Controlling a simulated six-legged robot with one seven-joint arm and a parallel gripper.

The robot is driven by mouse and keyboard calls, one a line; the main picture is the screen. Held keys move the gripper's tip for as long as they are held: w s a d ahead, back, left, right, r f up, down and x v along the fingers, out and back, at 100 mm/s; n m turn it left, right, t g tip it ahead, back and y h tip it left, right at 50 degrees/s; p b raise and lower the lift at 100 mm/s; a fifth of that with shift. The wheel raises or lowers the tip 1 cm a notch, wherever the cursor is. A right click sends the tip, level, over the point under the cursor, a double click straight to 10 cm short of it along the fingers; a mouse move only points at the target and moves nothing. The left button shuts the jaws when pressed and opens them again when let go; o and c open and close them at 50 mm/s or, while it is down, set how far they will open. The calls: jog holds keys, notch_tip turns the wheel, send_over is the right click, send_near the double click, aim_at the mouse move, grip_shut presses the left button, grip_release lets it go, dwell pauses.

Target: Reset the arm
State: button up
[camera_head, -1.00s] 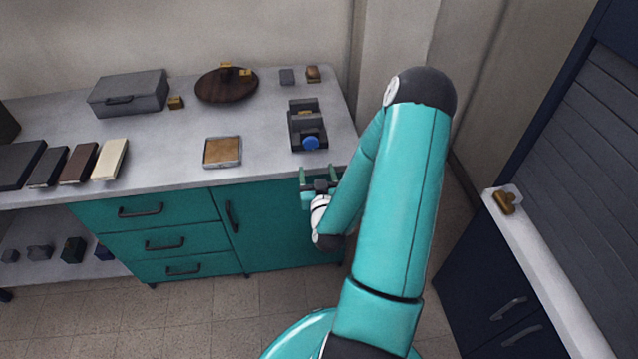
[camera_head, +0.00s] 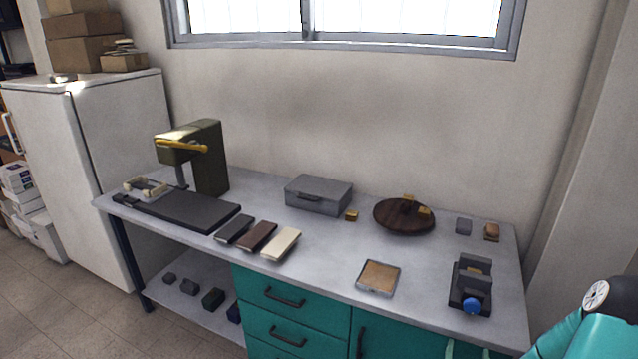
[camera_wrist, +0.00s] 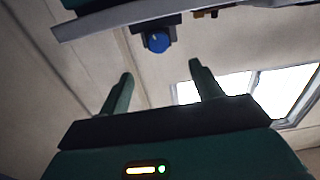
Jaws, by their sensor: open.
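My gripper (camera_wrist: 161,69) is open in the wrist view, with its two teal fingers well apart and nothing between them. In the head view only its fingertips (camera_head: 467,352) show at the bottom edge, in front of the bench's front edge. My teal arm (camera_head: 585,335) fills the lower right corner and is mostly cut off. A dark device with a blue knob (camera_head: 472,305) stands on the bench near the gripper, apart from it. The knob also shows in the wrist view (camera_wrist: 158,41), beyond the fingers.
The grey bench top (camera_head: 330,255) holds a grey case (camera_head: 318,196), a round wooden board (camera_head: 395,222), a framed tan pad (camera_head: 379,277), several book-like covers (camera_head: 257,237) and a press (camera_head: 205,160). Teal drawers (camera_head: 285,297) are below. A white fridge (camera_head: 110,160) stands left.

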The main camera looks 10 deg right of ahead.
jog(key=w+a+r+n+g+y, duration=0.2)
jog(key=w+a+r+n+y, duration=0.15)
jog(key=a+r, duration=0.35)
jog(key=w+a+r+n+g+y, duration=0.2)
jog(key=w+a+r+y, duration=0.15)
jog(key=a+r, duration=0.25)
jog(key=s+a+r+g+y, duration=0.1)
jog(key=s+a+r+g, duration=0.1)
jog(key=s+a+r, duration=0.4)
jog(key=s+a+r+g+y, duration=0.2)
jog(key=s+a+r, duration=0.4)
jog(key=s, duration=0.7)
jog(key=a+n+g, duration=0.1)
jog(key=a, duration=0.1)
jog(key=shift+a+r, duration=0.35)
jog(key=shift+r, duration=0.05)
